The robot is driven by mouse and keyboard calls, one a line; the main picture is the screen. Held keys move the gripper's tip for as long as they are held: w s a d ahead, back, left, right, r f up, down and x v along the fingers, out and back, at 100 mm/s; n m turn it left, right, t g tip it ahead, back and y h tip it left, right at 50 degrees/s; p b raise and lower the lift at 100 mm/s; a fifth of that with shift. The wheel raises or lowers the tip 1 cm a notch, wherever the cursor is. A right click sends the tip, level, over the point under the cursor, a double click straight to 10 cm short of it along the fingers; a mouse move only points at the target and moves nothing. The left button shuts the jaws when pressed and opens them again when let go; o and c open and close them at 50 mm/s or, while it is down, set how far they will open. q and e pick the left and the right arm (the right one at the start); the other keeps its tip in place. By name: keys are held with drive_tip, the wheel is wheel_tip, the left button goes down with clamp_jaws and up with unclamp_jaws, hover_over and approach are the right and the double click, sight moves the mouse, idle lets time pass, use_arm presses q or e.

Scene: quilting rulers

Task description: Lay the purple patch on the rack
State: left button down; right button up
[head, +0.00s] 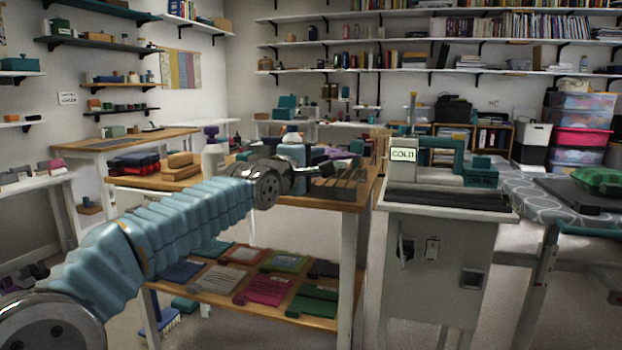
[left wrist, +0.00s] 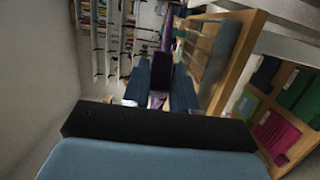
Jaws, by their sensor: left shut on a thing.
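My left gripper (head: 302,168) reaches over the wooden table, near the dark slatted rack (head: 341,187). In the left wrist view its two blue fingers (left wrist: 160,82) are shut on the purple patch (left wrist: 166,32), which shows as a narrow strip between and beyond them. My right gripper is out of view.
Bottles (head: 213,158) and tan blocks (head: 181,167) stand on the wooden table (head: 150,183). Folded coloured fabrics (head: 264,290) lie on its lower shelf. A grey cabinet (head: 437,262) with a teal press (head: 450,165) and a sign stands to the right, across a narrow gap.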

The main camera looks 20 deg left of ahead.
use_arm(q)
wheel_tip(320, 180, down, 6)
drive_tip(key=w+a, duration=0.1)
drive_tip(key=w, duration=0.1)
drive_tip(key=shift+a+b, duration=0.2)
drive_tip(key=shift+b, duration=0.1)
drive_tip(key=shift+w+f, duration=0.1)
drive_tip(key=shift+f, duration=0.05)
drive_tip(key=c, duration=0.9)
unclamp_jaws()
